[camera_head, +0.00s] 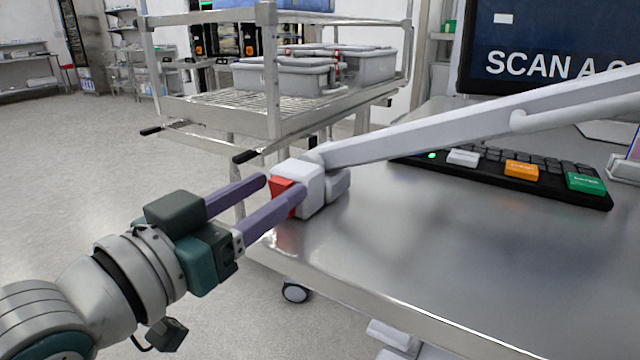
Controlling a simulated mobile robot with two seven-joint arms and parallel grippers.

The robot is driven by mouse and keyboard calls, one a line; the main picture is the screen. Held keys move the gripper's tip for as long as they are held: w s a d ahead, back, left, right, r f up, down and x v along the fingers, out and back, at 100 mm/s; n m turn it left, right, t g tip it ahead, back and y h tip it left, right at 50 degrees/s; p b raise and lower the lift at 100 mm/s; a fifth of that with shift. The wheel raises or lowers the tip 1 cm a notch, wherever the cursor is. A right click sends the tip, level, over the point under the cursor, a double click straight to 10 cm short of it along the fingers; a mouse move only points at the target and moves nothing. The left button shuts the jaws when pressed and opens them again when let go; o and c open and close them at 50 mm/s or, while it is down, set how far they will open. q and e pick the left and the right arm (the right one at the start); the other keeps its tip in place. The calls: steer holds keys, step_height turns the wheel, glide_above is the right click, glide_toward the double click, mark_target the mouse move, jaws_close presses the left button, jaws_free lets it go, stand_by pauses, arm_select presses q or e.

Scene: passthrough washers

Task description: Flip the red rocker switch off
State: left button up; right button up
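The red rocker switch (281,192) is set in the left-facing side of a small white box (309,187) at the near left corner of the steel table. My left gripper (269,190) comes in from the left with its two purple fingers spread apart. The fingertips are close to the switch, one at its upper left and one across its lower front. The near finger hides part of the switch. I cannot tell whether a finger touches it, or which way the rocker is tipped. My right gripper is not in view.
A white arm-like bar (430,132) runs from the box up to the right, over the steel table (440,260). A keyboard (500,172) and a monitor (545,45) stand behind. A wire cart (210,112) with grey bins is beyond the table's left edge.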

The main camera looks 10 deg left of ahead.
arm_select(q)
jaws_close()
steer(key=f+b, duration=0.1)
steer(key=b, duration=0.1)
steer(key=shift+t+b, duration=0.3)
steer(key=shift+t, duration=0.1)
steer(key=shift+s+r+t+h+b, duration=0.1)
steer(key=shift+t+h+b, duration=0.2)
steer(key=shift+t+b, duration=0.1)
steer(key=shift+r, duration=0.1)
steer(key=shift+o, duration=0.9)
jaws_free()
steer(key=p+v, duration=0.1)
steer(key=v, duration=0.9)
